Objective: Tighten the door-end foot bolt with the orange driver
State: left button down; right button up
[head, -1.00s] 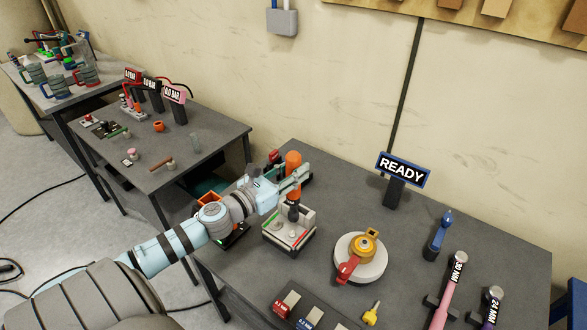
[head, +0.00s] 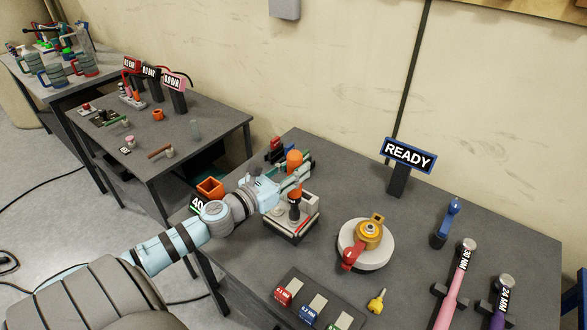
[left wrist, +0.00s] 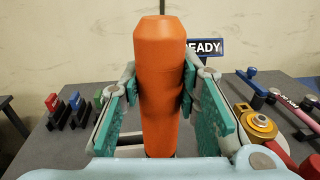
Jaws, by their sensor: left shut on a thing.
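The orange driver (head: 294,160) is upright in my left gripper (head: 290,180). In the left wrist view, the green finger pads of the gripper (left wrist: 160,100) press on both sides of the orange handle (left wrist: 158,65). The driver's dark lower end reaches down over a light, box-shaped fixture (head: 306,226) on the table. The fixture carries a few small parts. I cannot tell which of them is the door-end foot bolt, nor whether the driver tip touches it. My right gripper is not in view.
An orange open box (head: 210,187) with a "40" label stands left of the fixture. A white round base (head: 366,252) with a gold and red part stands to its right. The READY sign (head: 408,155) stands behind. Wrenches (head: 462,280) lie at the right.

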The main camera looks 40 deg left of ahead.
pick_arm(q)
jog(key=shift+f+b, duration=0.95)
dwell(0.4)
